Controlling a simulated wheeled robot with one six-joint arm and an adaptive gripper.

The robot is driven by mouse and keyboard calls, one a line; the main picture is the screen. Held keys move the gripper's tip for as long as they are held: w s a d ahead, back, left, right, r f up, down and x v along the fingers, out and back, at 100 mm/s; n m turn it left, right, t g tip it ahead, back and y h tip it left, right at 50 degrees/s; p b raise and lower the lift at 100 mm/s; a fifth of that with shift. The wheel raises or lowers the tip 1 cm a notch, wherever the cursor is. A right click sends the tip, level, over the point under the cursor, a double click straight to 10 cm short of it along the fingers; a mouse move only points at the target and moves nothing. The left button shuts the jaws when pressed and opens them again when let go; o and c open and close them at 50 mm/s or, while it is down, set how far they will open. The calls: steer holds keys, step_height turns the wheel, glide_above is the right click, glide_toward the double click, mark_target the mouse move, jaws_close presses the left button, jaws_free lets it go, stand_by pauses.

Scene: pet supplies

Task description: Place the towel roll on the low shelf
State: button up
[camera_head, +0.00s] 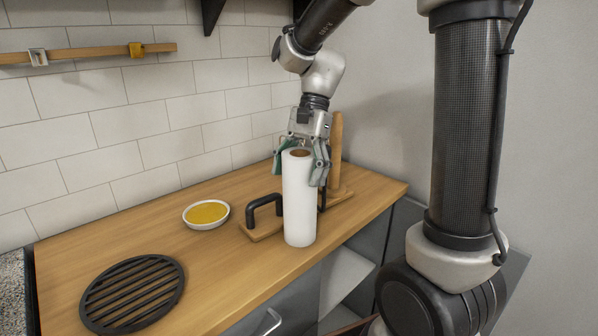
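The white towel roll (299,210) stands upright near the front edge of the wooden counter. Its brown core shows at the top. My gripper (301,175) comes down from above and behind, with one finger at each side of the roll's upper part. The fingers look close to the roll, but I cannot tell whether they press on it. The roll hides part of the fingers. Below the counter, on the right, a pale flat surface (345,272) shows in an opening in the grey cabinet. It may be the low shelf; its depth is partly hidden.
A wooden base with a black handle (264,209) and an upright wooden post (336,150) stand close behind the roll. A white bowl with yellow contents (206,214) and a round black grate (132,293) lie left on the counter (215,265). A tiled wall is behind.

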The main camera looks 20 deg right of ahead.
steer(key=shift+o, duration=0.8)
